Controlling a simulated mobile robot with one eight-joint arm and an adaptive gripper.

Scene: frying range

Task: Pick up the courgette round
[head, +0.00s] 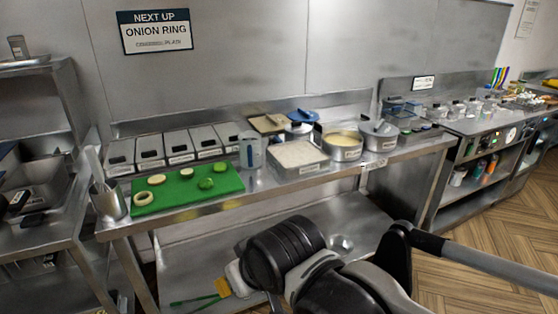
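Several small rounds lie apart on a green cutting board (228,187) at the left of the steel counter. One round (186,173) has a pale face and a thin green edge and looks like a courgette round. Another pale round (156,180) lies left of it, and a pale ring (143,198) lies at the front left. Two greener pieces, a front one (206,183) and a back one (221,168), lie to the right. They are too small to name surely. My arm crosses the lower middle, well in front of the board; I cannot make out my gripper's fingers.
Steel bins (150,150) stand behind the board. A clear jug (252,150), a crumb tray (298,158) and a pot of batter (343,143) stand to its right. A utensil holder (108,200) stands at its left. A wall sign (155,31) reads "NEXT UP ONION RING".

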